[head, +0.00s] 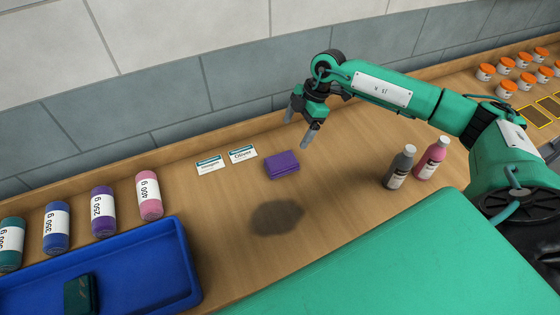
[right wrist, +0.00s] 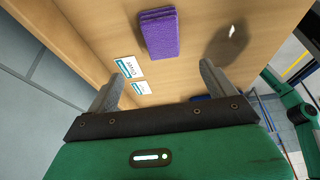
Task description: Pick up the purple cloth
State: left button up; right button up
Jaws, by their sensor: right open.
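The purple cloth (head: 282,165) is a small folded block lying flat on the wooden counter, right of two white label cards. My right gripper (head: 298,127) is open and empty above the counter, a little behind and to the right of the cloth in the head view. In the right wrist view the cloth (right wrist: 159,34) lies beyond the open fingertips (right wrist: 162,78), apart from both fingers. My left gripper does not show.
Label cards (head: 243,154) lie beside the cloth. A blue tray (head: 190,255) and several labelled cylinders (head: 149,195) are at left. A grey bottle (head: 399,168) and a pink bottle (head: 432,158) stand at right. A dark patch (head: 275,217) marks the counter; orange-lidded jars (head: 505,89) stand far right.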

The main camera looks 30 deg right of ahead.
jog(key=p, duration=0.2)
send_over(282, 161)
jog(key=d, duration=0.2)
notch_tip(282, 161, down, 7)
jog(key=shift+w+a+f, duration=0.1)
jog(key=shift+w+f, duration=0.05)
jog(key=shift+a+f+p, duration=0.2)
jog(key=shift+f+p, duration=0.2)
jog(key=shift+p, duration=0.15)
jog(key=p+x, duration=0.2)
jog(key=x, duration=0.2)
jog(key=shift+f, duration=0.15)
jog(key=shift+s+f, duration=0.2)
jog(key=shift+f, duration=0.1)
jog(key=shift+c, duration=0.2)
jog(key=c, duration=1.1)
